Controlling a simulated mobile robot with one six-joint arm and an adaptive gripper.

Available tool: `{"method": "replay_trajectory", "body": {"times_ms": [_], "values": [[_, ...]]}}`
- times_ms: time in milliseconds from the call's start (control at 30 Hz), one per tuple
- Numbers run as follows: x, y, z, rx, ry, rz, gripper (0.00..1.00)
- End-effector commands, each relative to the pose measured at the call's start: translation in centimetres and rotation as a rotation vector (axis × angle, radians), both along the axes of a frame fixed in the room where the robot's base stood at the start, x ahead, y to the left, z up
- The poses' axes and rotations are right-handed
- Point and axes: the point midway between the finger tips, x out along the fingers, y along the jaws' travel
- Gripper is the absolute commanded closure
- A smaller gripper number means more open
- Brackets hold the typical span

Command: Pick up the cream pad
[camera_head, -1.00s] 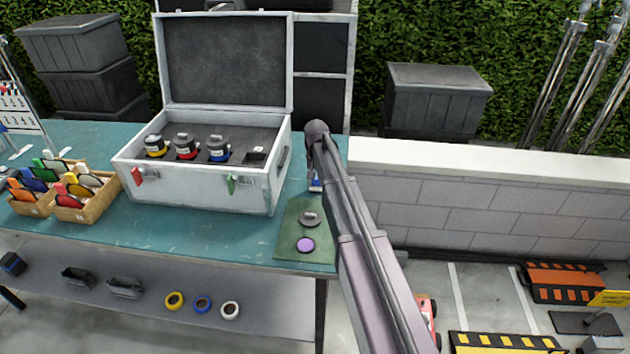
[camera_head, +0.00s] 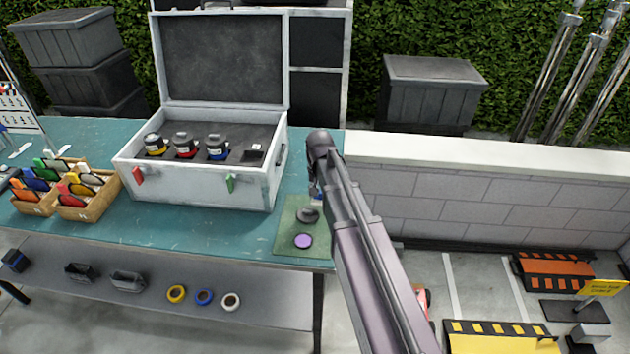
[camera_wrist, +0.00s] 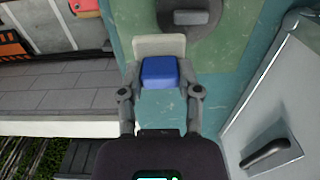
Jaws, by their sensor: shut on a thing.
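In the wrist view, my gripper (camera_wrist: 160,78) has its two fingers on either side of a blue block (camera_wrist: 160,72). The cream pad (camera_wrist: 160,45) shows just beyond the block, and the two look like one piece, held between the fingers. In the head view, my gripper (camera_head: 315,190) is over the right end of the teal table, mostly hidden by my own arm. Only a small blue bit (camera_head: 318,197) of the held piece shows there. Whether the pad touches the table is hard to tell.
A green mat (camera_head: 284,243) beside my gripper carries a dark grey handled disc (camera_head: 308,215) and a purple disc (camera_head: 303,241). An open white case (camera_head: 200,188) with several coloured-band items stands left. A low wall (camera_head: 480,195) borders the table's right side.

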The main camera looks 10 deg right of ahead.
Motion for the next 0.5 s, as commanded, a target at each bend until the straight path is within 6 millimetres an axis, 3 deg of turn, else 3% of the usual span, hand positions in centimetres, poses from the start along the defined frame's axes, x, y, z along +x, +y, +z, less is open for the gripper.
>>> {"method": "replay_trajectory", "body": {"times_ms": [33,200,500], "values": [[-1.1,0.1,0.1,0.0,0.0,0.0,0.96],[-2.7,0.2,0.3,0.0,0.0,0.0,0.96],[-3.4,0.2,0.3,0.0,0.0,0.0,0.96]]}}
